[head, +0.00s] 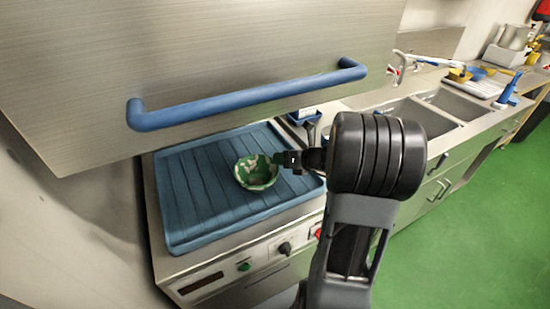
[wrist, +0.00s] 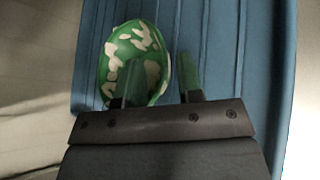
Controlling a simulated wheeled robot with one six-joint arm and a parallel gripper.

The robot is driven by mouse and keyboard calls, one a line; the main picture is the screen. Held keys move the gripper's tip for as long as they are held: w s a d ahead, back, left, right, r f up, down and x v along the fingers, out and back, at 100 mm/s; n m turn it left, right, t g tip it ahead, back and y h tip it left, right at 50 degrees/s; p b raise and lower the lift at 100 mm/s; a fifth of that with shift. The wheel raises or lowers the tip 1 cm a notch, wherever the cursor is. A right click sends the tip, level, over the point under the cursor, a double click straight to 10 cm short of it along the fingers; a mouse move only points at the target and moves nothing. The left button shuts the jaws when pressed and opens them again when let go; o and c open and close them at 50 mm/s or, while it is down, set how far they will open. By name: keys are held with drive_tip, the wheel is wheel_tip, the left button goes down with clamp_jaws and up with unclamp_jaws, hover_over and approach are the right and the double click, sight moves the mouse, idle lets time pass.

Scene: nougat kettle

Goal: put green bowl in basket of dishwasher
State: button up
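The green bowl (head: 256,173) with cream patches sits on the blue ribbed dishwasher basket (head: 195,205), right of its middle. My gripper (head: 280,159) is at the bowl's right rim. In the wrist view, the bowl (wrist: 118,60) is at upper left, over the blue basket (wrist: 235,60). My gripper's two fingers (wrist: 160,80) are apart there; the left one overlaps the bowl and the right one is just past its right edge. The rim appears to lie between them, and I cannot tell whether they touch it.
The raised steel dishwasher hood (head: 200,60) with its blue bar handle (head: 250,97) hangs above the basket. A steel counter with sinks (head: 455,103) lies to the right, with a blue bottle (head: 507,92) at its far end. Green floor (head: 480,220) is open at the right.

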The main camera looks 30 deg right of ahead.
drive_tip(key=v, duration=0.7)
drive_tip(key=s+a+n+g, duration=0.1)
drive_tip(key=a+n+g, duration=0.1)
drive_tip(key=a+n, duration=0.2)
drive_tip(key=s+a+n+g, duration=0.2)
drive_tip(key=a+n, duration=0.3)
drive_tip(key=n, duration=0.2)
drive_tip(key=s+a+n+g, duration=0.2)
drive_tip(key=a+n, duration=0.3)
drive_tip(key=n, duration=0.1)
drive_tip(key=shift+s+g, duration=0.25)
drive_tip(key=shift+g, duration=0.15)
drive_tip(key=s+a+n+h, duration=0.1)
drive_tip(key=s+n+h, duration=0.2)
drive_tip(key=n, duration=0.6)
drive_tip(key=s+a+r+n+h, duration=0.1)
drive_tip(key=s+a+n+h, duration=0.1)
drive_tip(key=n, duration=0.8)
drive_tip(key=shift+s+a+r+n+g+h, duration=0.2)
drive_tip(key=shift+s+n+g+h, duration=0.1)
drive_tip(key=shift+s+g+h, duration=0.15)
